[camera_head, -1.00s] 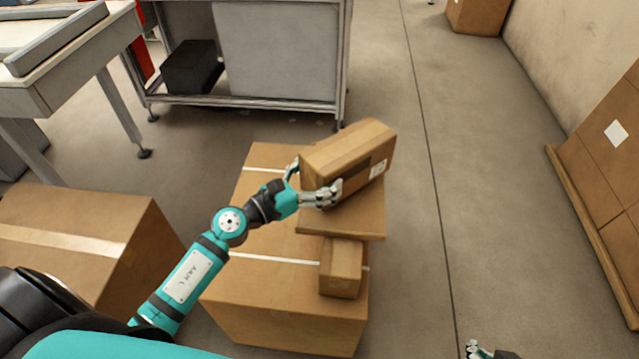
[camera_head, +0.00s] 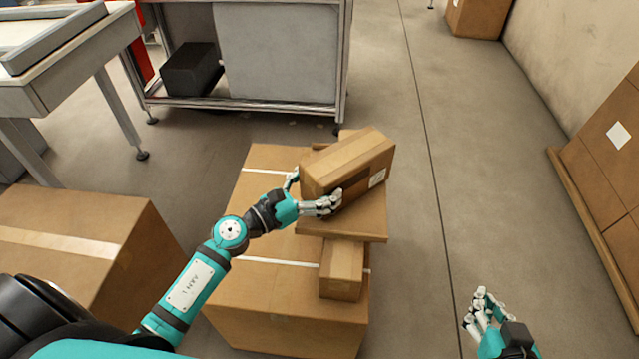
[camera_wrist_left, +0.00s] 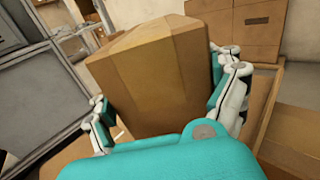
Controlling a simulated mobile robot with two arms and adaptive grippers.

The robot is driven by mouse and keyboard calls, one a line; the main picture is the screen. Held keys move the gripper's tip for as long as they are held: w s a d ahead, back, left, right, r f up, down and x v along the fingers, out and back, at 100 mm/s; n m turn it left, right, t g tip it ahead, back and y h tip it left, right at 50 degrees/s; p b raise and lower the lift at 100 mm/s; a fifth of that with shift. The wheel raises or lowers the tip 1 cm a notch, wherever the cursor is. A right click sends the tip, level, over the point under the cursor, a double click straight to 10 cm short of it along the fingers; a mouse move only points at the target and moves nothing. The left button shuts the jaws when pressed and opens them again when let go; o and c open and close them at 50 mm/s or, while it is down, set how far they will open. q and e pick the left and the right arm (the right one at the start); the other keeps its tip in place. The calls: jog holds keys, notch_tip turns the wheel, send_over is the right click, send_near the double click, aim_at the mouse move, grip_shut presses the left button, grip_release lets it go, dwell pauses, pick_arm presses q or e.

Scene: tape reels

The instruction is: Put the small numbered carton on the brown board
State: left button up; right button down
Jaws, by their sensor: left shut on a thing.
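A brown carton (camera_head: 345,163) with a white label on its side is between the fingers of my left gripper (camera_head: 310,192), which is shut on it. The carton is tilted and lies over the brown board (camera_head: 365,226); I cannot tell whether it touches it. In the left wrist view the carton (camera_wrist_left: 150,75) fills the space between both fingers of the left gripper (camera_wrist_left: 168,110). I cannot read a number on it. My right gripper (camera_head: 484,312) is open and empty at the lower right, away from the boxes.
The board sits on a large box (camera_head: 260,305), with a smaller box (camera_head: 342,268) in front of it. Another large box (camera_head: 80,230) stands left. A grey cabinet (camera_head: 275,50) is behind, a table (camera_head: 70,70) at upper left.

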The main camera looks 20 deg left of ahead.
jog(key=shift+w+a+r, duration=0.1)
jog(key=shift+w+r, duration=0.1)
jog(key=shift+r, duration=0.05)
pick_arm(q)
jog(key=o, duration=1.4)
pick_arm(e)
jog(key=shift+r+t, duration=0.15)
jog(key=shift+t, duration=0.15)
jog(key=shift+w, duration=0.1)
